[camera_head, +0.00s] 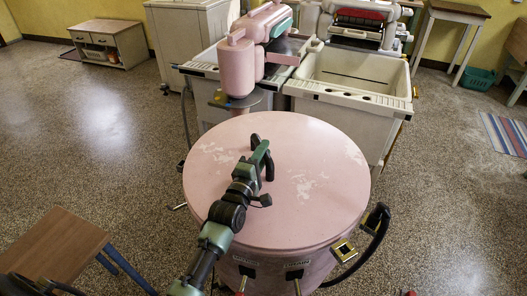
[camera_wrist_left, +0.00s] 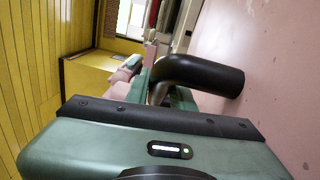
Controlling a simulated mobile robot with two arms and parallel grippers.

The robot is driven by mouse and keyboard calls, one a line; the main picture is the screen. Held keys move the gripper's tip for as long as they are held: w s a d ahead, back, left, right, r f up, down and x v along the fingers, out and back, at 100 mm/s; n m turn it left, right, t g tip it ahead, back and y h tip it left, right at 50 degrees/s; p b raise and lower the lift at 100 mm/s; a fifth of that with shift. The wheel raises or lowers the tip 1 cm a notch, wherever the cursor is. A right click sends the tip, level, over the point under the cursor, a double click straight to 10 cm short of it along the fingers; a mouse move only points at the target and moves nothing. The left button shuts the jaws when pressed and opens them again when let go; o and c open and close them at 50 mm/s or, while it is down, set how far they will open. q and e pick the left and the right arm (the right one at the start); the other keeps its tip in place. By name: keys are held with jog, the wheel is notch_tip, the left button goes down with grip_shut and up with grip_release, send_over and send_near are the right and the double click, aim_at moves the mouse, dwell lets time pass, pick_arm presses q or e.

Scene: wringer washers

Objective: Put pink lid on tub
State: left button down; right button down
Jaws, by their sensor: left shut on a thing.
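The pink lid (camera_head: 310,190) is a large round disc with worn pale patches. It lies over the top of the pink tub (camera_head: 318,268) in the head view, and looks level. My left gripper (camera_head: 262,160) is over the lid, left of its middle, shut on the lid's black handle (camera_head: 268,168). In the left wrist view the black curved handle (camera_wrist_left: 205,75) stands out from the pink lid surface (camera_wrist_left: 275,75) at the gripper. The far fingertips are partly hidden there. Whether the lid's rim touches the tub all round cannot be told. My right gripper is not in view.
The pink wringer head (camera_head: 240,68) stands just behind the lid. A cream double sink (camera_head: 355,85) is behind to the right. A brown wooden table (camera_head: 50,250) is at the front left. A black hose (camera_head: 375,240) curves beside the tub.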

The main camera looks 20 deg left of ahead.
pick_arm(q)
jog(key=shift+f+b, duration=0.35)
jog(key=shift+b, duration=0.05)
